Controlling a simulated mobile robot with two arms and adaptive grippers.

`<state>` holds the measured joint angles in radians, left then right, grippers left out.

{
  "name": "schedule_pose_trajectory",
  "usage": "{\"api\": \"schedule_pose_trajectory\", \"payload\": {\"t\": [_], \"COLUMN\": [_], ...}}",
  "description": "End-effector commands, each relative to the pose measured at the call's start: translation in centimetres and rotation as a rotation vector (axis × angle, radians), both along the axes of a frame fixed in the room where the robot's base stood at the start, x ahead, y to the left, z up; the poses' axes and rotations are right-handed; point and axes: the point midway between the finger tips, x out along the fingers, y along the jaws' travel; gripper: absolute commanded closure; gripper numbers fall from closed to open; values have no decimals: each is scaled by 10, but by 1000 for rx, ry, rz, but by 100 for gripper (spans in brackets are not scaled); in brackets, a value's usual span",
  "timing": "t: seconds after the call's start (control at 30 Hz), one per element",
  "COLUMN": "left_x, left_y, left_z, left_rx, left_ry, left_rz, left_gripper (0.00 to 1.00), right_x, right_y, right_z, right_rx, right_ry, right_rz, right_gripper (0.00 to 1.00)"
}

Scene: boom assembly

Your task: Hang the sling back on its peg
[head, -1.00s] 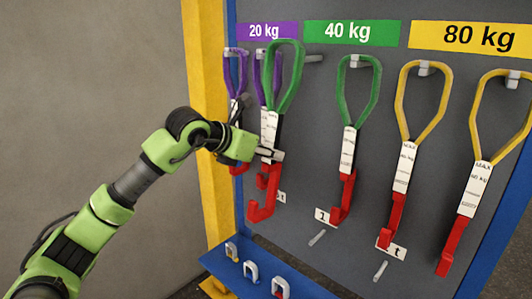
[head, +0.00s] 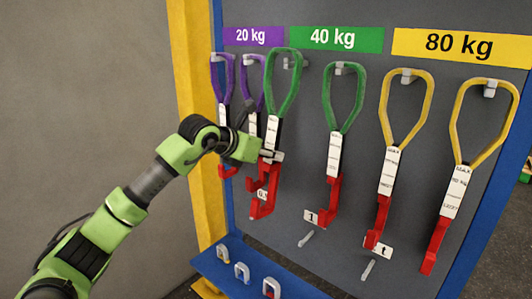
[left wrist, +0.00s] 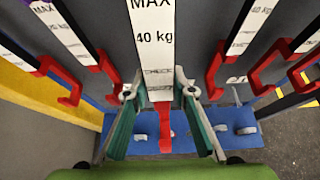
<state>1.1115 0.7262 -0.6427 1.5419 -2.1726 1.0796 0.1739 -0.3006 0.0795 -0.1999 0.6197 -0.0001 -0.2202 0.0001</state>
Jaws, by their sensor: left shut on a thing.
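The held sling (head: 273,133) has a green loop, a white label and a red hook, and hangs upright in front of the board. My left gripper (head: 271,156) is shut on its label. In the left wrist view the label (left wrist: 153,45) reads "MAX 40 kg" and stands between the two fingers (left wrist: 159,92). A grey peg (head: 289,63) under the green 40 kg sign (head: 333,39) shows inside the top of the green loop. I cannot tell whether the loop is around the peg or in front of it. My right gripper is not in view.
Another green sling (head: 334,150) hangs just right. Two purple slings (head: 222,112) hang at left, partly behind the held one. Two yellow slings (head: 388,160) hang farther right. A blue shelf (head: 250,287) with several small shackles lies below. A yellow post (head: 193,120) stands left.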

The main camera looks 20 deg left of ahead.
Motion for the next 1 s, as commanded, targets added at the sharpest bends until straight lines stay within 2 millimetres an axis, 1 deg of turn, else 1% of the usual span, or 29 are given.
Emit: {"api": "schedule_pose_trajectory", "payload": {"t": [0.03, 0.53, 0.6, 1.0], "left_x": [3, 28, 30, 39], "left_y": [-2, -11, -11, -15], "left_z": [7, 4, -1, -17], "left_rx": [-4, -4, -3, -4], "left_ry": [-10, -10, -10, -11], "left_rz": [-1, -1, -1, -1], "left_gripper": [100, 100, 100, 100], "right_x": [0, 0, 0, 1], "right_y": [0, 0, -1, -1], "right_z": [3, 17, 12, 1], "right_rx": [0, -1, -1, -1], "right_ry": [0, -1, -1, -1], "right_rz": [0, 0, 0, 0], "right_gripper": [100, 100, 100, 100]}}
